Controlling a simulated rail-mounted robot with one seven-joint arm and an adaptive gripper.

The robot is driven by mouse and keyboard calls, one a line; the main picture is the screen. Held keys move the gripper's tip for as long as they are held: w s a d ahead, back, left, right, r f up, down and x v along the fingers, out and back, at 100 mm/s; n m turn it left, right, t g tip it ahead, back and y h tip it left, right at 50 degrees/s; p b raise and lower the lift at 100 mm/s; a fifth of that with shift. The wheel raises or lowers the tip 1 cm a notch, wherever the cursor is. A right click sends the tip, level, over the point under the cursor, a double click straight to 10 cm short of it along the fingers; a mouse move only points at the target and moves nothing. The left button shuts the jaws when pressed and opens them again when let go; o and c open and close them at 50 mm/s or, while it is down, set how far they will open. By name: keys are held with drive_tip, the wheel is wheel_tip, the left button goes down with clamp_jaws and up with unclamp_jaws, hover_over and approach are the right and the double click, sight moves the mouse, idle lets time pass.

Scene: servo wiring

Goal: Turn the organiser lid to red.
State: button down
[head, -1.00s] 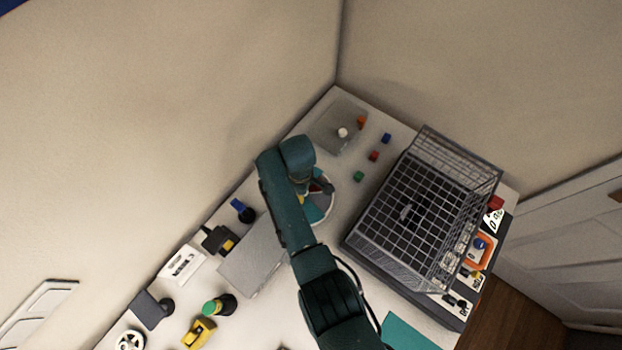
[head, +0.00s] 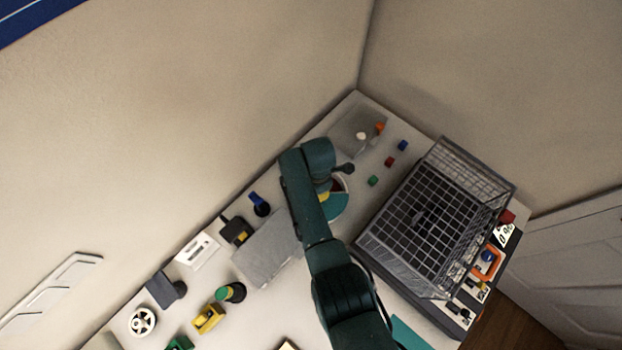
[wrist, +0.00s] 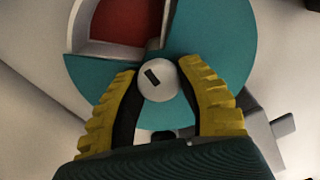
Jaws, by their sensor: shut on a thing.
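The organiser lid (wrist: 225,45) is a round teal disc with a cut-out window; in the wrist view the window shows a red compartment (wrist: 125,18) and a strip of white. In the head view the lid (head: 333,207) is partly hidden under my arm. A pale round knob (wrist: 158,78) with a dark mark stands at the lid's centre. My gripper (wrist: 160,85) has its yellow-padded fingers shut on the knob, one on each side. In the head view the fingers are mostly hidden by my arm.
A wire basket (head: 430,215) stands right of the organiser. A grey box (head: 267,247) lies to the left. Small green (head: 373,181), red (head: 389,161) and blue (head: 403,145) blocks lie behind, near a grey plate (head: 350,125). Bare table shows between organiser and basket.

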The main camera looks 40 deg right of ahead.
drive_tip(key=shift+s+f+n, duration=0.15)
drive_tip(key=shift+f+n, duration=0.05)
drive_tip(key=shift+n, duration=0.2)
drive_tip(key=c, duration=0.6)
unclamp_jaws()
drive_tip(key=shift+r, duration=0.1)
drive_tip(key=shift+c, duration=0.2)
drive_tip(key=shift+r, duration=0.15)
wheel_tip(320, 180, up, 12)
